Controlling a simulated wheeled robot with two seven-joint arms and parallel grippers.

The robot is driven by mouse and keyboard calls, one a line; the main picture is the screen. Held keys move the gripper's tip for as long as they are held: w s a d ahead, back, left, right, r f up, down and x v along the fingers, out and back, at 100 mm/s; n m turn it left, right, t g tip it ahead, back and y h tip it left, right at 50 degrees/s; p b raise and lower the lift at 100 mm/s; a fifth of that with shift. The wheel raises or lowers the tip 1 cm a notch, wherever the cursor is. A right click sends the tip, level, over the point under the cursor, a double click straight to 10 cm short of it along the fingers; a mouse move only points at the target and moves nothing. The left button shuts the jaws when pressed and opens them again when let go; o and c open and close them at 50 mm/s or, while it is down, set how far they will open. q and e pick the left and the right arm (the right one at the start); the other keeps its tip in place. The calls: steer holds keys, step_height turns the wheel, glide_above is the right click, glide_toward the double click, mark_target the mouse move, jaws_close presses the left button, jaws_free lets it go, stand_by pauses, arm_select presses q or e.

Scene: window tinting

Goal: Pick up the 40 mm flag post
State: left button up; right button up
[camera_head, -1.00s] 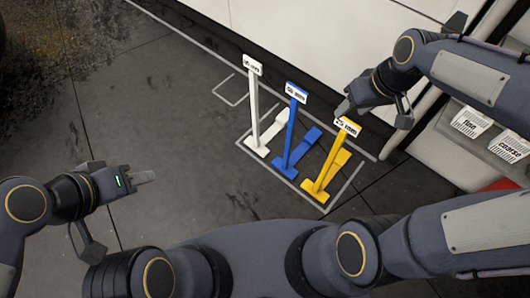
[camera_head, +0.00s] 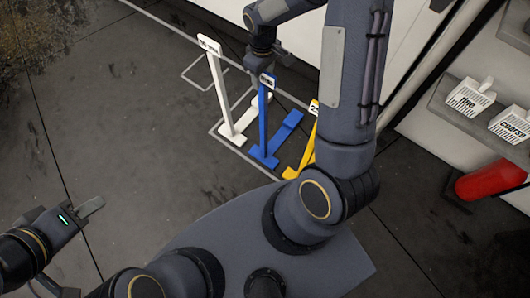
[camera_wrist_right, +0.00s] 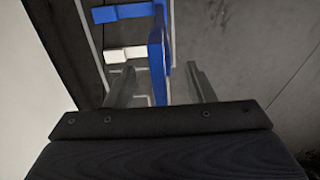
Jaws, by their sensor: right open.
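Three flag posts stand on the floor: a white post (camera_head: 219,88), a blue post (camera_head: 263,118) and a yellow post (camera_head: 310,148). Each carries a white label; the sizes are too small to read surely. My right arm hides part of the yellow post. My right gripper (camera_head: 266,64) is open near the top of the blue post. In the right wrist view, the blue post (camera_wrist_right: 157,55) shows between the open fingers of the right gripper (camera_wrist_right: 160,86), with no visible grip. My left gripper (camera_head: 76,246) is open and empty at the lower left, far from the posts.
A pale wall or vehicle side (camera_head: 210,15) rises behind the posts. The floor (camera_head: 140,130) left of the posts is clear.

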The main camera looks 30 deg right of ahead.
step_height(320, 180, down, 2)
steer(key=shift+f, duration=0.1)
jaws_close()
stand_by(0.4)
stand_by(1.1)
